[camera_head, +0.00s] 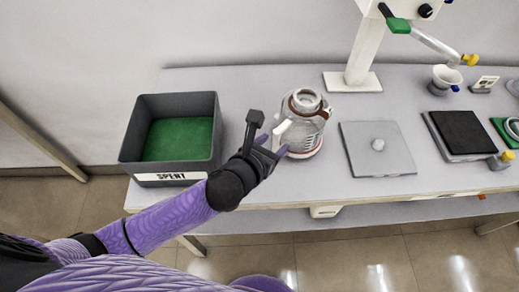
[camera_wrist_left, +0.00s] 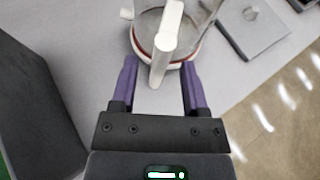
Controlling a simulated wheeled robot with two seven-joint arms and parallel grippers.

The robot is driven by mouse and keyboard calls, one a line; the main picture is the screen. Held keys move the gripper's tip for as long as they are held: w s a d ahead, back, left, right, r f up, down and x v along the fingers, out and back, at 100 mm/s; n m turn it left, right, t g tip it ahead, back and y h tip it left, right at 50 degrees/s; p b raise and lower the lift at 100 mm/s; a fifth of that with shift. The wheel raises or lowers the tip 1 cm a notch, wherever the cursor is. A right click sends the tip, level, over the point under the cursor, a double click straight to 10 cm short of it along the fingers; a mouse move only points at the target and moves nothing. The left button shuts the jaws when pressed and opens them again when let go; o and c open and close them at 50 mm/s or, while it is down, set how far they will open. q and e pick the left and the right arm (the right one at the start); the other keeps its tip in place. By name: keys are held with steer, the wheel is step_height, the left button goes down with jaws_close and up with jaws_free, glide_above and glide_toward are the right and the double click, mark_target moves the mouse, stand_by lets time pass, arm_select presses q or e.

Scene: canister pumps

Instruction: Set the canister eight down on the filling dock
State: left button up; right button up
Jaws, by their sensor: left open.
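A clear glass canister (camera_head: 306,128) with a white handle and a reddish band near its base stands upright on the grey table, right of the dark bin. No number shows on it. It also shows at the top of the left wrist view (camera_wrist_left: 200,20). My left gripper (camera_head: 272,146) is at its near left side. In the left wrist view the purple fingers (camera_wrist_left: 159,70) are open, with the white handle (camera_wrist_left: 167,40) between their tips and a gap on each side. Nothing is labelled as the filling dock. My right gripper is not in view.
A dark bin (camera_head: 172,98) marked SPENT, with a green floor, stands left. A flat grey plate with a knob (camera_head: 378,160) lies right of the canister. A white pump stand (camera_head: 352,81) rises behind. Further right are a black pad (camera_head: 460,132) and a white funnel cup (camera_head: 445,78).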

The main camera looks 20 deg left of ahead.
arm_select(q)
steer(key=p+v, duration=0.2)
steer(key=v, duration=0.7)
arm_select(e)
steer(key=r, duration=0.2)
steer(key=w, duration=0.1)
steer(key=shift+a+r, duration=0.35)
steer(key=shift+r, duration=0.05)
arm_select(q)
steer(key=shift+r, duration=0.1)
